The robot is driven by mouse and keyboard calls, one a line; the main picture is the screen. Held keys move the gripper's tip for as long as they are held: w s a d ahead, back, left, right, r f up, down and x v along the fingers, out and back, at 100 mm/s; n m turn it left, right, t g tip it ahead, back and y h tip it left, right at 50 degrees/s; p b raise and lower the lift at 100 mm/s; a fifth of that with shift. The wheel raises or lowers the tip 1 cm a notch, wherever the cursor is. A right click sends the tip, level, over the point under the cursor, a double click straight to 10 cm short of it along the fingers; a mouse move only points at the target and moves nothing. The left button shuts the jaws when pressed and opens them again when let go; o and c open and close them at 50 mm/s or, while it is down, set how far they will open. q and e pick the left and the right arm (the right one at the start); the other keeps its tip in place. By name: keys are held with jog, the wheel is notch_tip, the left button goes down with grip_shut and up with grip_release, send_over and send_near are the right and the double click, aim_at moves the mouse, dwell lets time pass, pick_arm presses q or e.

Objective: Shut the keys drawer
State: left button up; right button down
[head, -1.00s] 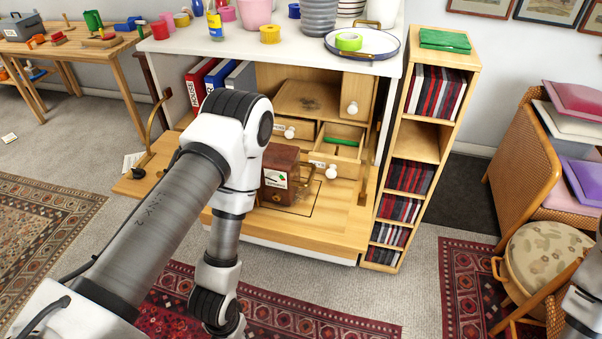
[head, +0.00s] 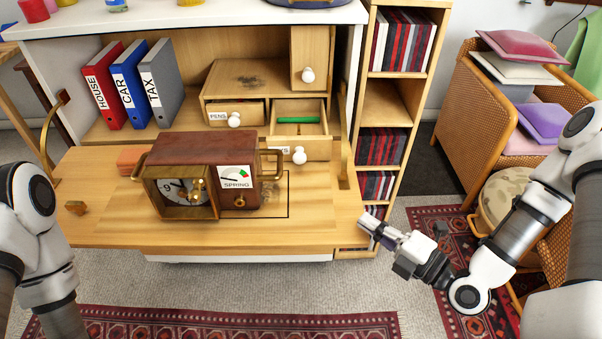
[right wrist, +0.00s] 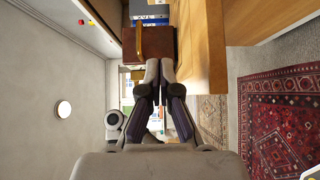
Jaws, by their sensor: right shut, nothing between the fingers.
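The keys drawer (head: 316,148) is the pale wooden drawer at the right of the cabinet's inside, pulled out. Its round white knob (head: 299,156) faces me, and only the end of its label shows beside the clock's handle. A green stick-like thing (head: 298,120) lies in it. My right gripper (head: 372,221) is shut and empty, just off the right front corner of the fold-down flap, in front of and to the right of the drawer. Its closed fingers also show in the right wrist view (right wrist: 160,72). My left arm stands at the left edge; its gripper is out of sight.
A brown clock (head: 205,172) with brass handles stands on the fold-down flap (head: 110,235), in front of the drawers. The pens drawer (head: 222,115) is to the left of the keys drawer. Binders (head: 128,85) stand left. A narrow shelf (head: 378,115) stands right of the cabinet.

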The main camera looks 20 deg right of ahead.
aim_at(334, 215)
jog(key=b+x, duration=0.2)
jog(key=x, duration=0.1)
jog(key=b+x, duration=0.2)
jog(key=x, duration=0.1)
jog(key=b+x, duration=0.2)
jog(key=shift+w+a+f, duration=0.2)
jog(key=shift+w+f, duration=0.15)
jog(key=shift+f, duration=0.05)
jog(key=x, duration=0.8)
jog(key=shift+w+a+r, duration=0.2)
jog(key=shift+w+r, duration=0.15)
jog(key=w, duration=0.1)
jog(key=w+d, duration=0.1)
jog(key=shift+w, duration=0.35)
jog(key=shift+w+d, duration=0.3)
jog(key=shift+w, duration=0.15)
jog(key=shift+a, duration=0.1)
jog(key=shift+w+d, duration=0.2)
jog(key=shift+w, duration=0.45)
jog(key=shift+w+d, duration=0.2)
jog(key=shift+w, duration=0.45)
jog(key=shift+w+d, duration=0.2)
jog(key=shift+w, duration=0.45)
